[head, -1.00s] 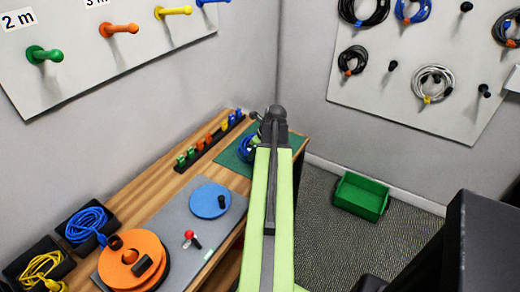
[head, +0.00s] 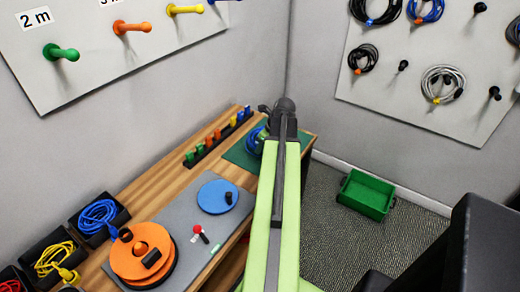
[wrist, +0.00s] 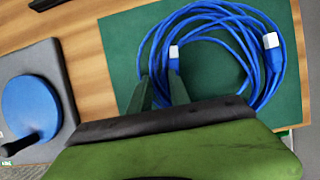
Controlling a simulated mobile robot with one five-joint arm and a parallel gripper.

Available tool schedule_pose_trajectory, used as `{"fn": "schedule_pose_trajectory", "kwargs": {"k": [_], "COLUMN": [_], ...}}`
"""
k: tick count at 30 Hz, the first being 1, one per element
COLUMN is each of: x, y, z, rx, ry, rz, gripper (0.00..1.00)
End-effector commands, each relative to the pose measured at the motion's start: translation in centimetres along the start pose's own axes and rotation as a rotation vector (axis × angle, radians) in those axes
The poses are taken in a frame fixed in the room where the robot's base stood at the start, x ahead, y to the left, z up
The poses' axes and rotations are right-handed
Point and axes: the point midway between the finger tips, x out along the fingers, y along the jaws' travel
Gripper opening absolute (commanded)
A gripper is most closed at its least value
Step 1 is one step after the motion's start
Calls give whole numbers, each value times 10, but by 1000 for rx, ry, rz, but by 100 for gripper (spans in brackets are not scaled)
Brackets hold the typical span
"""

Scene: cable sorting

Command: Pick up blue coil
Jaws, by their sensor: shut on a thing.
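The blue coil (wrist: 222,12) is a looped blue cable with pale plugs. In the wrist view it lies over the green mat (wrist: 120,45), and it shows partly in the head view (head: 256,138) behind my arm's end. My gripper (wrist: 160,92) has its two fingers at the coil's left side, shut on a strand of it. The lower part of the coil is hidden behind the gripper body. I cannot tell whether the coil is off the mat.
A blue disc (head: 213,198) and an orange reel (head: 138,262) lie on the grey plate left of the mat. A rack of coloured clips (head: 218,137) stands along the wall. A green bin (head: 368,194) is on the floor at right.

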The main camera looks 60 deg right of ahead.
Motion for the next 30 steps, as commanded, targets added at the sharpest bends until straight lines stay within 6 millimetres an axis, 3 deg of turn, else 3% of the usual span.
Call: {"fn": "schedule_pose_trajectory", "kwargs": {"k": [6, 14, 24, 30], "x": [-22, -52, -109, -120], "y": [-1, -17, -48, -55], "z": [8, -12, -49, -60], "rx": [0, 1, 2, -1], "ry": [0, -1, 0, 0], "rz": [0, -1, 0, 0], "gripper": [0, 0, 0, 0]}}
